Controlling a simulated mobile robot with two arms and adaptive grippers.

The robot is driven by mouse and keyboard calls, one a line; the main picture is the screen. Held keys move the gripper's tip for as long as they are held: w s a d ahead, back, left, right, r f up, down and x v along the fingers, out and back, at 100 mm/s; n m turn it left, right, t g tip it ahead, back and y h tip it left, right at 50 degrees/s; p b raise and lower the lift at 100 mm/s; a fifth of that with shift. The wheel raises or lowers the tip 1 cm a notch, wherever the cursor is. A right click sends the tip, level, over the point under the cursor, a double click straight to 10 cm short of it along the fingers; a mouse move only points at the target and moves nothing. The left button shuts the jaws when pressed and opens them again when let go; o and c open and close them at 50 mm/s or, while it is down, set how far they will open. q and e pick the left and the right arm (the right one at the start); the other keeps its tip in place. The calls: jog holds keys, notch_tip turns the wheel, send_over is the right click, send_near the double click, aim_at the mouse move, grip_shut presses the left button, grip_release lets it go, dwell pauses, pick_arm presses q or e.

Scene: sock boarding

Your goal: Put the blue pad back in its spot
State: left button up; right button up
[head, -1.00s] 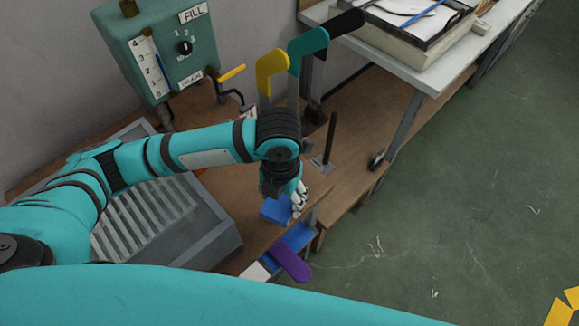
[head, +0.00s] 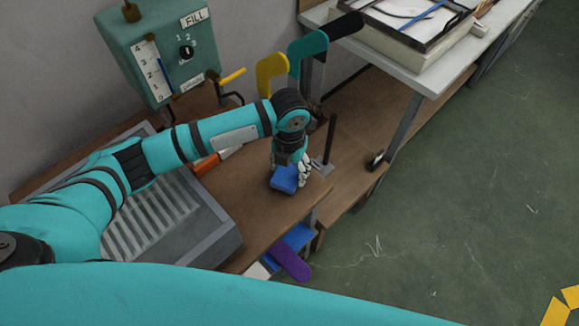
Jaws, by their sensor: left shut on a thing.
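The blue pad (head: 284,179) is a small blue block at the middle of the head view, over the brown workbench (head: 262,222). My left gripper (head: 301,176) is shut on the blue pad, at its right side. I cannot tell whether the pad touches the bench top. The arm hides part of the bench behind it. My right gripper is not in view.
A dark upright post on a grey base (head: 322,165) stands close right of the pad. Yellow (head: 271,70), teal (head: 307,47) and black (head: 345,25) boards stand behind. A ribbed grey tray (head: 190,240) lies left. A purple board (head: 291,262) sits below the bench edge.

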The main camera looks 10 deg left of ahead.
aim_at(290, 171)
pick_arm(q)
jog(key=o, duration=1.1)
jog(key=shift+f, duration=0.1)
notch_tip(290, 171, up, 12)
jog(key=shift+r+b, duration=0.15)
jog(key=shift+b, duration=0.3)
jog(key=shift+s+d, duration=0.1)
